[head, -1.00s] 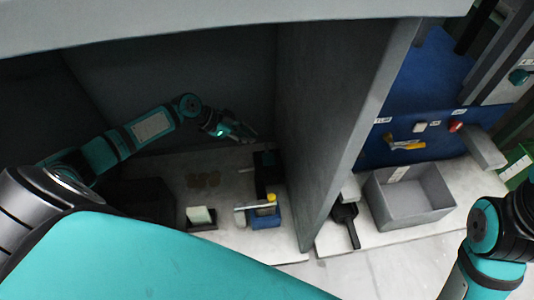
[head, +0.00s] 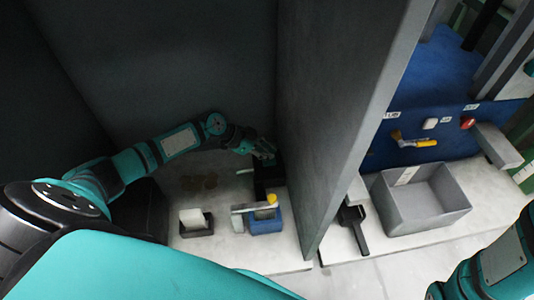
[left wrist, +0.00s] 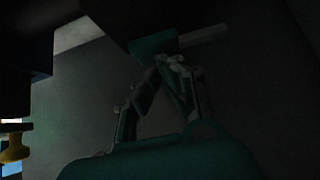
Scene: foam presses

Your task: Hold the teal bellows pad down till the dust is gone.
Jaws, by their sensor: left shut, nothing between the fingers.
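The teal bellows pad (left wrist: 152,46) shows in the dark left wrist view, on the underside of a dark block. In the head view my gripper hides it. My left gripper (left wrist: 170,62) is shut and empty, its fingertips at the pad's near edge; I cannot tell if they press it. In the head view this gripper (head: 264,153) is at the top of a black unit (head: 268,176) against the grey partition. A brown dust patch (head: 199,183) lies on the pale bench left of the unit. My right arm shows at lower right; its gripper is out of view.
A blue box with a yellow knob (head: 266,221) and a black holder with a white block (head: 195,222) stand nearer on the bench. Beyond the partition (head: 345,110) are a grey bin (head: 425,198), a black scoop (head: 354,226) and a blue panel (head: 440,85).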

